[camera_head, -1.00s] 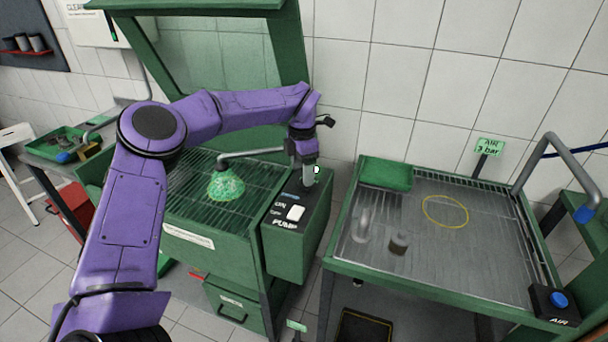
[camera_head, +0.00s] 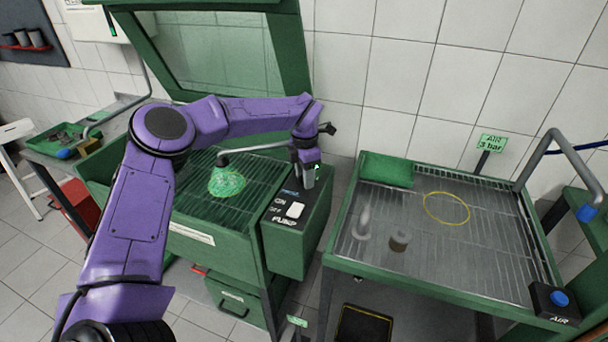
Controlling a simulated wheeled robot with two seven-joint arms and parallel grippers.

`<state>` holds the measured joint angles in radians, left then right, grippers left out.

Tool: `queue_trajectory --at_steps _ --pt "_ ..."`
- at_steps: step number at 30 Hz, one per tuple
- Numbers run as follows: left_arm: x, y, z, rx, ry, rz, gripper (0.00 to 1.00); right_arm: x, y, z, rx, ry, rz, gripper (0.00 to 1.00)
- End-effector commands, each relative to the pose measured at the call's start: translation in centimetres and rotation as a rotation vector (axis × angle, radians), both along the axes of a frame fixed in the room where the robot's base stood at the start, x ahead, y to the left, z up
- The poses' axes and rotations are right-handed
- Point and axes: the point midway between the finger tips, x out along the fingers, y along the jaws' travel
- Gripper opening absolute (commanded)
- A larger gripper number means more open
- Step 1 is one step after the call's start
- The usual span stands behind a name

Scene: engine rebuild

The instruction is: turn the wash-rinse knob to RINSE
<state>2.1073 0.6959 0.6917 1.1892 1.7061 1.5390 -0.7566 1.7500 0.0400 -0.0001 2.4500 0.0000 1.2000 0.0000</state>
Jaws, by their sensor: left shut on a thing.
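My left gripper (camera_head: 306,178) points down at the back of the green control box (camera_head: 312,238) on the right side of the wash cabinet (camera_head: 215,252). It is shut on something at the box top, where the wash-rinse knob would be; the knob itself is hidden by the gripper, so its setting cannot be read. A white pump switch (camera_head: 295,210) sits nearer on the same box top. My right gripper is not in view.
Green foamy liquid (camera_head: 227,182) lies on the cabinet grate under a spout. The raised green-framed lid (camera_head: 215,50) stands behind my left arm. To the right is a draining table (camera_head: 455,255) with a green tray (camera_head: 387,169), a yellow ring (camera_head: 446,207) and small metal parts (camera_head: 399,240).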

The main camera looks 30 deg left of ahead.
Motion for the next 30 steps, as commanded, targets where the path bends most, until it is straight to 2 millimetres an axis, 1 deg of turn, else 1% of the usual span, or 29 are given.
queue_trajectory --at_steps 5,11,30 --pt "0.0 -0.1 -0.2 -0.001 -0.001 0.067 0.14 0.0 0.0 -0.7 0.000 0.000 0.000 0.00" --pt "0.0 -0.1 -0.3 -0.001 -0.002 0.214 0.14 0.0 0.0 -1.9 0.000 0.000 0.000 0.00" --pt "0.1 -0.1 -0.4 -0.003 -0.003 0.821 0.14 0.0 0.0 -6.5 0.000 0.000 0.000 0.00"
